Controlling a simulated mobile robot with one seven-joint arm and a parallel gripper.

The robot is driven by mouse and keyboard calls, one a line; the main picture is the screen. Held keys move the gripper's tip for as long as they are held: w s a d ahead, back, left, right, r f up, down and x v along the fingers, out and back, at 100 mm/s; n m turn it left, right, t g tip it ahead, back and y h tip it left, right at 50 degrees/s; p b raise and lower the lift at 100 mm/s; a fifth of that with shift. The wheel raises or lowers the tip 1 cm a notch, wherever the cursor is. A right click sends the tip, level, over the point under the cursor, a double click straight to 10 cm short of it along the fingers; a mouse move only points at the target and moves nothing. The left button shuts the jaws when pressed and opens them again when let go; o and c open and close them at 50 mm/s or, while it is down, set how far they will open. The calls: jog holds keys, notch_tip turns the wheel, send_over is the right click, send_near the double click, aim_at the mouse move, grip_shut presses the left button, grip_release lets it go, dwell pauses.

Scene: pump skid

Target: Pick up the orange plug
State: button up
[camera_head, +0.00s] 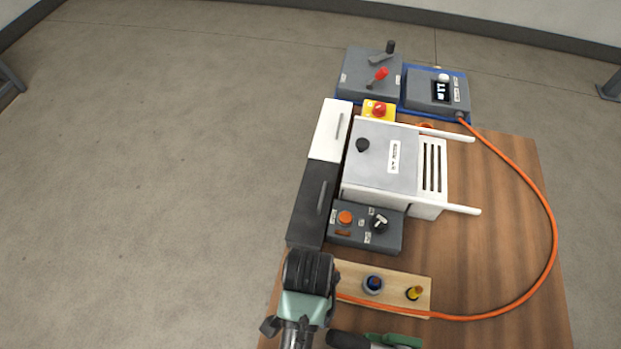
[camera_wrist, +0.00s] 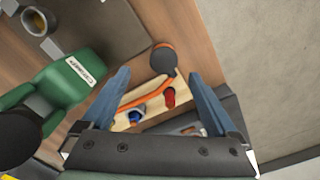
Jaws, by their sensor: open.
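An orange cable (camera_head: 500,312) runs round the right of the table and over a wooden block (camera_head: 425,303). In the head view its end is hidden behind my arm. In the wrist view, the cable leads to a round dark piece with an orange-brown rim (camera_wrist: 164,57), which looks like the orange plug. My gripper (camera_wrist: 159,76) is open, and this piece lies between and slightly beyond its blue-grey fingertips in the picture. No contact shows, and I cannot tell the depth between them.
The block holds a blue-topped piece (camera_head: 374,283) and a yellow one (camera_head: 415,293); a red piece (camera_wrist: 169,97) shows in the wrist view. A green labelled tool (camera_wrist: 70,78) lies beside my gripper. A control box (camera_head: 365,238) and a grey-white unit (camera_head: 380,170) stand behind.

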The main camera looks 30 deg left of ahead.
notch_tip(320, 180, down, 4)
jog(key=shift+d, duration=0.15)
jog(key=shift+w+f, duration=0.2)
jog(key=shift+f, duration=0.55)
jog(key=shift+w+a+f+p, duration=0.1)
jog(key=shift+a+f+p, duration=0.1)
jog(key=shift+f, duration=0.85)
jog(key=shift+w+a+f+p, duration=0.1)
jog(key=shift+a+f+p, duration=0.05)
jog(key=shift+f, duration=0.9)
jog(key=shift+c, duration=0.3)
grip_shut()
